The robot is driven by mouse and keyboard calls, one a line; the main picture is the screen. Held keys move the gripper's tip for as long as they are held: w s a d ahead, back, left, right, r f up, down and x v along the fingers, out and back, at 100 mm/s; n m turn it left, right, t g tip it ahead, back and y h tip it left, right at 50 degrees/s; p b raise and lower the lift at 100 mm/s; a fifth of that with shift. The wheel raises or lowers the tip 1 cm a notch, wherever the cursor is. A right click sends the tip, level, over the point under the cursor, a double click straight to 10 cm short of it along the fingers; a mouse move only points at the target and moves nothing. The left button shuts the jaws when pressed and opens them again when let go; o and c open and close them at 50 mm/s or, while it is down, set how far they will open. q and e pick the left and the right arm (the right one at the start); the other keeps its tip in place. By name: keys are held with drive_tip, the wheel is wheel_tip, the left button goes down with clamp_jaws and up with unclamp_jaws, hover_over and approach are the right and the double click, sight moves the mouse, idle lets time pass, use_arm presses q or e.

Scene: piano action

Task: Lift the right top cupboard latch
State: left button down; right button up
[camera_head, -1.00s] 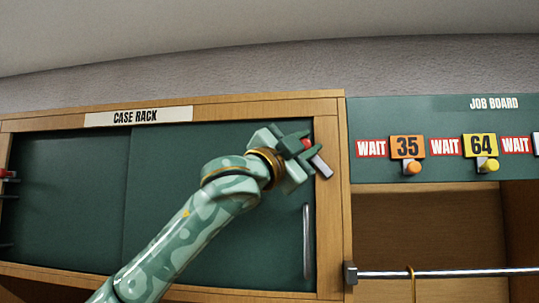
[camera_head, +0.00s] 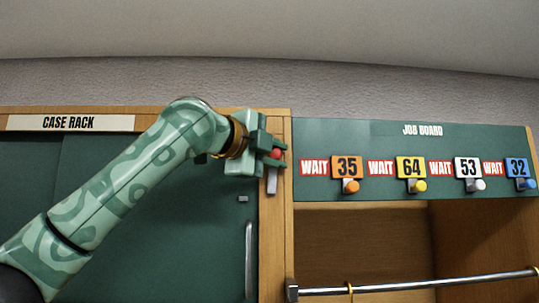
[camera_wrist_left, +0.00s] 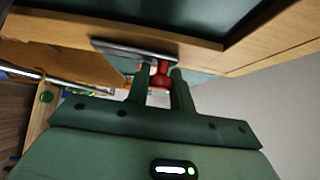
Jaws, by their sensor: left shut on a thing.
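The right top cupboard latch is a grey metal bar (camera_head: 272,181) with a red knob (camera_head: 276,153), on the wooden right post of the case rack. The bar hangs nearly straight down, clear of a small grey catch (camera_head: 243,198) on the green door. My left gripper (camera_head: 275,152) is shut on the red knob. The left wrist view shows the knob (camera_wrist_left: 161,80) between the two fingers (camera_wrist_left: 160,88) and the grey bar (camera_wrist_left: 125,48) beyond them. My right gripper is not in view.
The green sliding door has a long vertical handle (camera_head: 249,260) below the latch. A job board (camera_head: 400,135) with numbered tags and coloured pegs is to the right. A metal rail (camera_head: 420,282) runs across the open bay below it.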

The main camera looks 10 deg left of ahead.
use_arm(q)
drive_tip(key=shift+d, duration=0.2)
idle(0.4)
drive_tip(key=c, duration=1.4)
unclamp_jaws()
drive_tip(key=shift+f, duration=0.1)
drive_tip(key=shift+o, duration=0.7)
drive_tip(key=shift+d, duration=0.1)
drive_tip(key=shift+s+a+b, duration=0.3)
drive_tip(key=b+v, duration=0.5)
drive_tip(key=v, duration=1)
drive_tip(key=shift+s+r+b, duration=0.2)
drive_tip(key=shift+r+b, duration=0.05)
drive_tip(key=shift+b, duration=0.05)
